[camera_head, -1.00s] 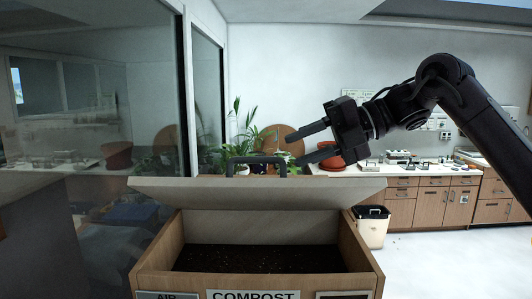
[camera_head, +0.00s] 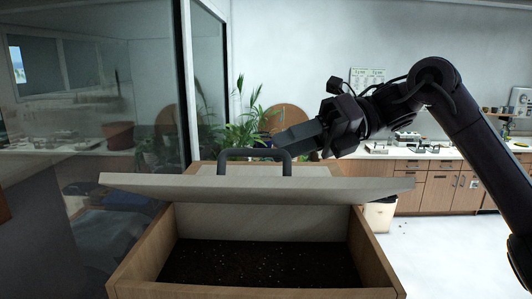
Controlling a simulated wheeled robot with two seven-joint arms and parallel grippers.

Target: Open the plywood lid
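The plywood lid (camera_head: 330,192) is partly raised over the compost box (camera_head: 140,265), leaving a wide opening at the front. A dark bar handle (camera_head: 255,154) stands up from the lid. My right gripper (camera_head: 281,141) comes in from the right, above the lid and close to the right end of the handle. In this view it overlaps the handle's top, and I cannot tell whether they touch. Its fingers overlap, so their gap is hidden. My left gripper is not in view.
Dark soil (camera_head: 262,264) fills the box. A glass partition (camera_head: 90,110) stands close on the left. Potted palms (camera_head: 244,125) are behind the box. A white bin (camera_head: 379,214) stands behind its right side, and a counter (camera_head: 425,180) runs along the back wall.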

